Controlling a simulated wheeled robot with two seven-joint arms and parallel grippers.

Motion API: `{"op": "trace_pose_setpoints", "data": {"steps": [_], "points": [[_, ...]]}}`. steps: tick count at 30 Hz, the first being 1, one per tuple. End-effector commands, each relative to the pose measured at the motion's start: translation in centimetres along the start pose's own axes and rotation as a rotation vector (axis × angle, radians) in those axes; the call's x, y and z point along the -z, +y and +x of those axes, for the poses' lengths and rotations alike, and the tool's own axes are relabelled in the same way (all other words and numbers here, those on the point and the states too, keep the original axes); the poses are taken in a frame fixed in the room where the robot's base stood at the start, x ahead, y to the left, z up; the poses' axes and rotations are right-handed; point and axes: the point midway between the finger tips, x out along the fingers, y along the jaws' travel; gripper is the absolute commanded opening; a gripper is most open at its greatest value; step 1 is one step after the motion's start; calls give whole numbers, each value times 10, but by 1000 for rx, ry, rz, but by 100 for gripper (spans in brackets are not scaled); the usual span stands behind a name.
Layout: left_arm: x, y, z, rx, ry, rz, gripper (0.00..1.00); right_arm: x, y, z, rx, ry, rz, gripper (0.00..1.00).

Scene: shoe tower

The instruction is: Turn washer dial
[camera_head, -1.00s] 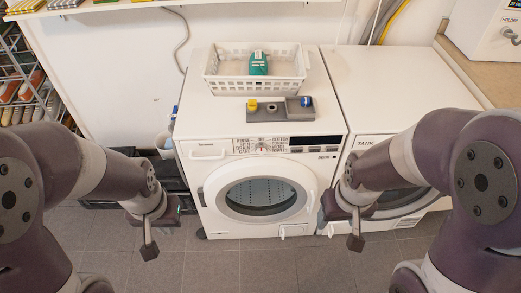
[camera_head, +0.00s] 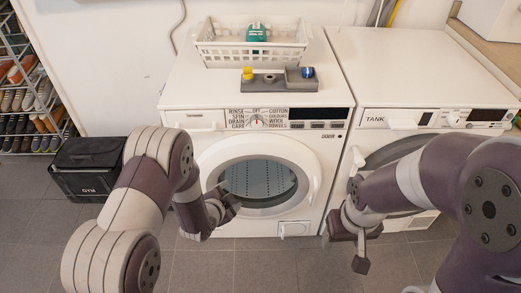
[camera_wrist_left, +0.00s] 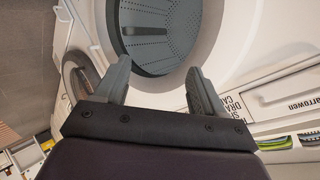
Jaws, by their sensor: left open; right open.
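The washer (camera_head: 185,150) stands in the middle with its round door closed over a perforated drum. Its dial (camera_head: 258,121) sits at the top centre of the front panel, ringed by printed labels such as SPIN, COTTON and WOOL. My left gripper (camera_head: 232,200) is open and empty in front of the washer door, below the dial. In the left wrist view its two fingers (camera_wrist_left: 157,85) are spread, with the drum (camera_wrist_left: 160,30) beyond and the label panel (camera_wrist_left: 275,95) at the right. My right gripper (camera_head: 350,250) is low in front of the right-hand machine, apart from the dial.
A white basket (camera_head: 225,55) with a green bottle (camera_head: 256,33) and a grey tray (camera_head: 265,78) stand on top of the washer. A second machine (camera_head: 420,70) adjoins at right. A black GYM bag (camera_head: 88,168) and a shoe rack (camera_head: 30,100) are at left.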

Motion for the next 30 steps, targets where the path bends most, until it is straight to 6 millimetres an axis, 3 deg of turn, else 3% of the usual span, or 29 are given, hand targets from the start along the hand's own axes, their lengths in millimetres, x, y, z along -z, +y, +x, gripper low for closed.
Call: {"op": "trace_pose_setpoints", "data": {"steps": [2, 3, 6, 8, 11, 24, 30], "points": [[31, -26, 7, 189, 172, 193, 69, 0, 0, 1, 0, 1, 0, 64], [50, -46, 2, 297, 243, 284, 69, 0, 0, -2, 0, 1, 0, 64], [82, -78, -15, 504, 342, 447, 69, 1, 0, -2, 0, 2, 0, 64], [89, -85, -22, 570, 357, 509, 69, 1, 0, -1, 0, 2, 0, 64], [93, -89, -18, 592, 350, 551, 69, 0, 0, -1, 0, 1, 0, 64], [139, -132, 61, 591, 350, 549, 69, -1, 0, 8, 0, 1, 0, 64], [148, -140, 74, 590, 349, 549, 69, -1, 0, 9, 0, 1, 0, 64]]}}
